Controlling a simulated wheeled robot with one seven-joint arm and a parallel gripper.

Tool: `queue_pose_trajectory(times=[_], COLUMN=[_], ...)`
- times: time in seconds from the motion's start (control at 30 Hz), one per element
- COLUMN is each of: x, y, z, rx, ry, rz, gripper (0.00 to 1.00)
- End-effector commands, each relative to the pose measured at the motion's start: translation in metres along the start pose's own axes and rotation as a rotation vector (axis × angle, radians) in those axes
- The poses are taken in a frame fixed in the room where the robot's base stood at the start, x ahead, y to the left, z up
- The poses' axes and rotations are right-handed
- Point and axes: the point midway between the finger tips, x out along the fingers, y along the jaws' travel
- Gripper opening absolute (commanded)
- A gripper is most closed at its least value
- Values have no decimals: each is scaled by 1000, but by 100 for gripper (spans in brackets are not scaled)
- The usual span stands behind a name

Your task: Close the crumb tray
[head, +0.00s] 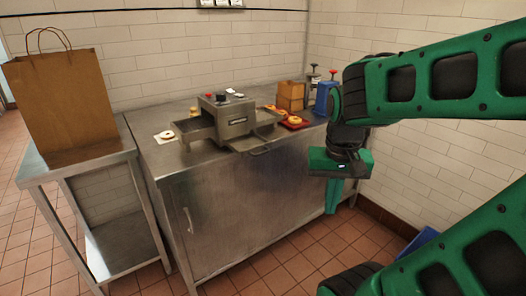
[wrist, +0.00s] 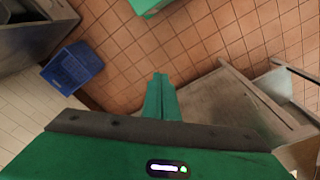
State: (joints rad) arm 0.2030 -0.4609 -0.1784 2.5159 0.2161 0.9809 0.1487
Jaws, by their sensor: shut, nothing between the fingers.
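A grey metal toaster (head: 235,118) stands on the steel counter. Its low crumb tray (head: 250,143) sticks out at the front, with a thin handle (head: 260,152) at the counter's front edge. How far the tray is out is hard to tell at this size. My gripper (head: 333,208) points down in front of the counter's right part, well to the right of the toaster and apart from the tray. Its green fingers are together and empty; they also show in the wrist view (wrist: 160,82), over the tiled floor. The toaster and tray are not recognisable in the wrist view.
On the counter (head: 235,190) lie a bagel on paper (head: 166,135) at left and a red tray (head: 294,124) with bagels at right. A paper bag (head: 60,105) stands on the left table. A blue bin (wrist: 72,68) is on the floor.

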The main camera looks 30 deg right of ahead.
Motion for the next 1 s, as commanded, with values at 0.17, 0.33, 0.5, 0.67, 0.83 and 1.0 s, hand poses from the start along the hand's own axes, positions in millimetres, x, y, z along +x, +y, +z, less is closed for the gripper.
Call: queue_pose_trajectory(times=[0.17, 0.33, 0.5, 0.67, 0.83, 1.0], x=[-20, -41, -56, -58, -42, -14], y=[-48, -104, -146, -160, -160, -161], z=[-81, -145, -179, -191, -200, -214], rx=[265, 507, 658, 713, 718, 718], ry=[190, 349, 429, 450, 451, 449], rz=[-8, -99, -196, -234, -232, -230], gripper=[0, 0, 0, 0, 0, 0])
